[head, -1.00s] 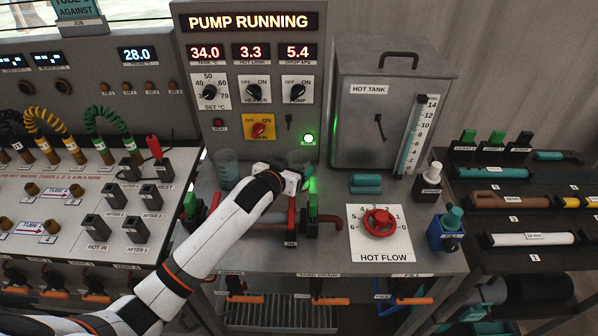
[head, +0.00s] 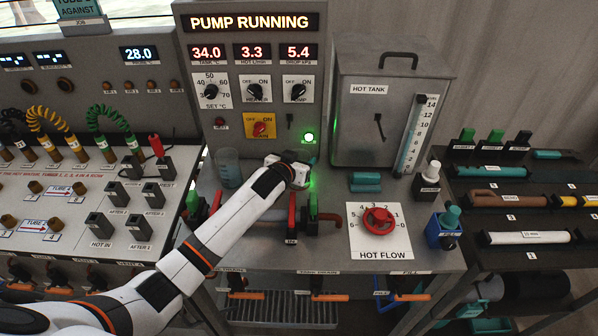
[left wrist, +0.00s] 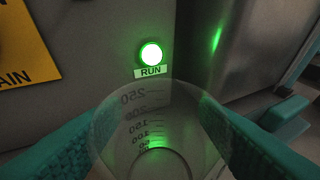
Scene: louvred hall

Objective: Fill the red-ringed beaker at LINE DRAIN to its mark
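A clear graduated beaker (left wrist: 157,125) fills the lower middle of the left wrist view, with marks up to 250. Its base looks greenish under the lamp, and I see no red ring on it. My left gripper (left wrist: 160,112) has one teal finger on each side of it; whether they press on the glass cannot be told. In the head view my left gripper (head: 305,172) is at the panel's foot and mostly hides this beaker. A second clear beaker (head: 229,168) stands to its left on the bench. Its ring is not clear. The LINE DRAIN label cannot be read. My right gripper is out of view.
The panel (head: 250,150) reads PUMP RUNNING, with the green RUN lamp (left wrist: 151,54) lit. Red and green valve handles (head: 312,207) stand close to my left arm. The hot tank (head: 375,120) and red HOT FLOW knob (head: 379,221) are to the right. Orange-handled valves (head: 330,297) line the bench front.

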